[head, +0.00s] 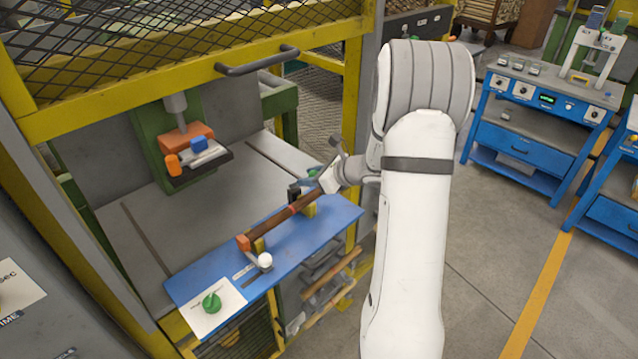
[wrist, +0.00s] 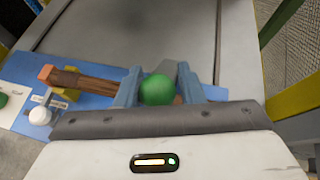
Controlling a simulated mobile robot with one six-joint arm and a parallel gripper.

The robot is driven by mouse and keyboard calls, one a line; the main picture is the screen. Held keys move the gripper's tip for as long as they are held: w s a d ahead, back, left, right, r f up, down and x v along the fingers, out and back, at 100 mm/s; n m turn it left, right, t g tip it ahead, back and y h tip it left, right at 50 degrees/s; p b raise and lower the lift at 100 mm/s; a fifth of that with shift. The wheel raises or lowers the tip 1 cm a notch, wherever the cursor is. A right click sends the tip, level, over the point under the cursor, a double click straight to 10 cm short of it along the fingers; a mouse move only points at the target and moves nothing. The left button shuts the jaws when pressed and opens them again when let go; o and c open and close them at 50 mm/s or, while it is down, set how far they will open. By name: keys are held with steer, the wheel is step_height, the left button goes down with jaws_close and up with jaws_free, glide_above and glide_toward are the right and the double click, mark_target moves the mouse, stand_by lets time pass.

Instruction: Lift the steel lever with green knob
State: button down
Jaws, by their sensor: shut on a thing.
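The green knob (wrist: 157,90) of the steel lever sits between my two gripper fingers in the wrist view. My gripper (wrist: 158,82) is shut on it. A short grey piece (wrist: 165,68), seemingly the steel lever, shows just beyond the knob; most of it is hidden. In the head view my gripper (head: 318,180) is at the far right end of the blue bench panel (head: 315,238), with a bit of the green knob (head: 313,172) showing beside it. I cannot tell the lever's angle.
A brown wooden rod (head: 280,220) lies in yellow supports along the panel, close to my gripper. A white ball knob (head: 265,261) and a green button (head: 211,302) are at the panel's near left. A yellow mesh guard (head: 200,60) with a grey handle (head: 257,62) hangs above.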

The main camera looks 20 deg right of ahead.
steer(key=shift+w+a+r, duration=0.5)
steer(key=shift+w+a, duration=0.05)
steer(key=shift+w, duration=0.05)
steer(key=shift+d, duration=0.15)
stand_by(0.7)
steer(key=c, duration=1.1)
jaws_free()
steer(key=shift+o, duration=0.2)
steer(key=shift+s+d, duration=0.1)
steer(key=b+v, duration=0.1)
steer(key=v, duration=0.6)
steer(key=shift+s+r+b, duration=0.2)
steer(key=shift+s+b, duration=0.05)
steer(key=shift+b, duration=0.1)
steer(key=shift+d, duration=0.1)
